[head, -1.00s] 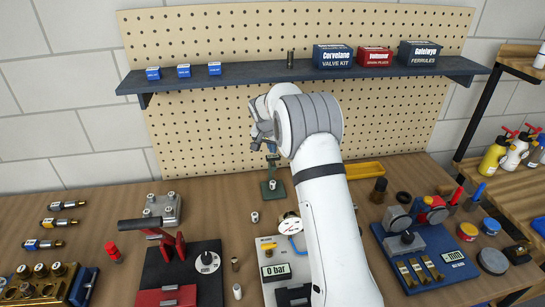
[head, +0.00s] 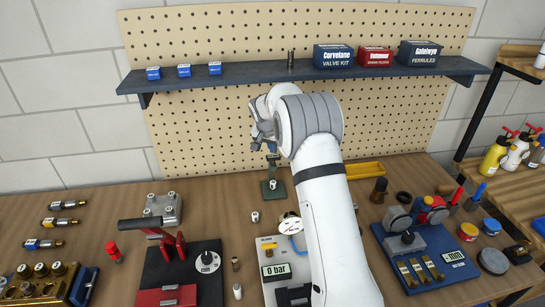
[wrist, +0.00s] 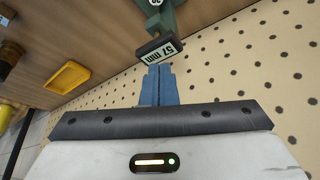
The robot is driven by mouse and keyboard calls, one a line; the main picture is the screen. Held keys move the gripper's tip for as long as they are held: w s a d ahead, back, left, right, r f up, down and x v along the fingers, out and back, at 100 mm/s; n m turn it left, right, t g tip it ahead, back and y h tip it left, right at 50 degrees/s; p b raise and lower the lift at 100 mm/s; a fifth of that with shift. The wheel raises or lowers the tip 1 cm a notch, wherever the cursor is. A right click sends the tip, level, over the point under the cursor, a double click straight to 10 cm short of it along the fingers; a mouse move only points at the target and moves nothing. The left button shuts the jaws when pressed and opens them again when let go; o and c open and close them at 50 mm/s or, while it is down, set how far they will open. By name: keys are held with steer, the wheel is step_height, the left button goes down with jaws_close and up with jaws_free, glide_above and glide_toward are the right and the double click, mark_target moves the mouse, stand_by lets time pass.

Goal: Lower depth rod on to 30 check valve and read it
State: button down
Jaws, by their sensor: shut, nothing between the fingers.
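A dark green depth gauge stand (head: 272,190) is on the table below my gripper in the head view. In the wrist view its green body (wrist: 170,20) carries a readout (wrist: 158,48) showing 57 mm. A small white-topped check valve (head: 272,184) sits at the stand's base. In the wrist view a round white top (wrist: 155,2) with a number, probably 30, is cut off by the upper edge. My gripper (wrist: 158,72) has its blue fingers shut and empty, tips at or just beside the readout; contact is unclear. The rod's tip cannot be made out.
Another small valve (head: 255,216) stands in front of the stand. A pressure tester (head: 275,270) reading 0 bar and a red-handled press (head: 180,270) are nearer. A yellow tray (head: 365,172) lies right of my arm. The pegboard (head: 200,120) and shelf (head: 250,75) are behind.

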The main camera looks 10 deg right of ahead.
mark_target(273, 156)
steer(key=shift+f+b, duration=1.45)
steer(key=shift+f, duration=0.25)
stand_by(0.3)
steer(key=shift+r+p, duration=1.2)
steer(key=shift+r, duration=1.85)
steer(key=s+r+n+b, duration=0.1)
steer(key=s+r, duration=0.3)
steer(key=s, duration=0.4)
steer(key=s+d+r+n+y, duration=0.1)
steer(key=s+r, duration=0.2)
steer(key=s, duration=0.4)
steer(key=s+r+n+b, duration=0.1)
steer(key=s+r, duration=0.3)
steer(key=s, duration=0.4)
steer(key=s+f+n, duration=0.1)
steer(key=s+f, duration=0.1)
steer(key=s, duration=1)
steer(key=s+f+n+y+b, duration=0.1)
steer(key=s+f+n, duration=0.1)
steer(key=s, duration=1.1)
steer(key=shift+a+f+g, duration=0.25)
steer(key=shift+a+g, duration=0.05)
steer(key=shift+a, duration=0.1)
